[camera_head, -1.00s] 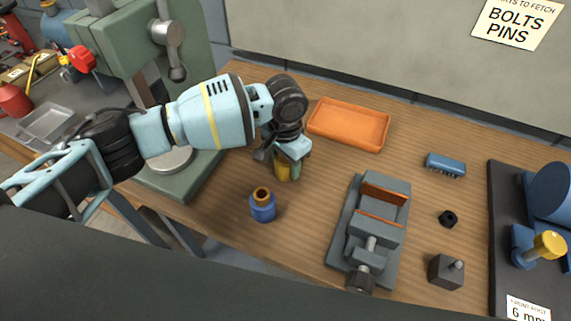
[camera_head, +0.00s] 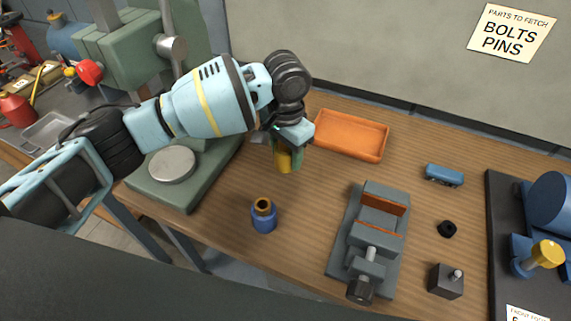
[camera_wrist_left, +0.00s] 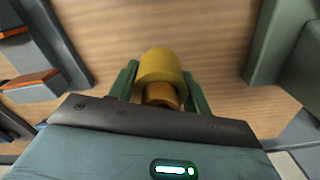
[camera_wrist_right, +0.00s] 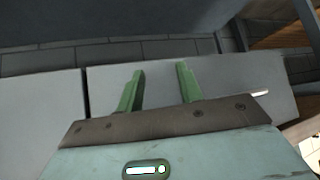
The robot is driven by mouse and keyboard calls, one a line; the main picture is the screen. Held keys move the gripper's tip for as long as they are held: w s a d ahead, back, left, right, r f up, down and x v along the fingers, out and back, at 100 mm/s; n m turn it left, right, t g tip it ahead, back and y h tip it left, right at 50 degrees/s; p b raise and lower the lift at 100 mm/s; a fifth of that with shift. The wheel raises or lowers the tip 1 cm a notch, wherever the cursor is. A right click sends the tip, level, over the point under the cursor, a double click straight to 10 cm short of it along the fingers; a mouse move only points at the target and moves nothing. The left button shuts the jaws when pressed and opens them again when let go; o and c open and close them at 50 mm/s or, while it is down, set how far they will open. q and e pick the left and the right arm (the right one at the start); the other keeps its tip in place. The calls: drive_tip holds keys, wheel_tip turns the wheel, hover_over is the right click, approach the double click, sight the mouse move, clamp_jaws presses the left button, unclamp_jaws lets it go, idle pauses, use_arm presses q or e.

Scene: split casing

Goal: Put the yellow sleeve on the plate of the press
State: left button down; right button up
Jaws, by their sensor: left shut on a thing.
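The yellow sleeve (camera_head: 284,161) is held in my left gripper (camera_head: 286,158), above the wooden bench. In the left wrist view the sleeve (camera_wrist_left: 161,67) sits between the two green fingers of the left gripper (camera_wrist_left: 161,92), with an orange-brown part (camera_wrist_left: 161,96) showing at its near end. The press (camera_head: 140,45) stands at the back left. Its round grey plate (camera_head: 172,164) lies on the green base, left of the sleeve and clear of it. My right gripper (camera_wrist_right: 158,88) shows only in its wrist view, with its fingers apart and nothing between them.
A blue bottle-like part (camera_head: 264,216) with a brown top stands at the bench's front. An orange tray (camera_head: 351,135) lies behind, right of the left gripper.

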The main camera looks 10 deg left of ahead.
use_arm(q)
drive_tip(key=shift+r, duration=1.4)
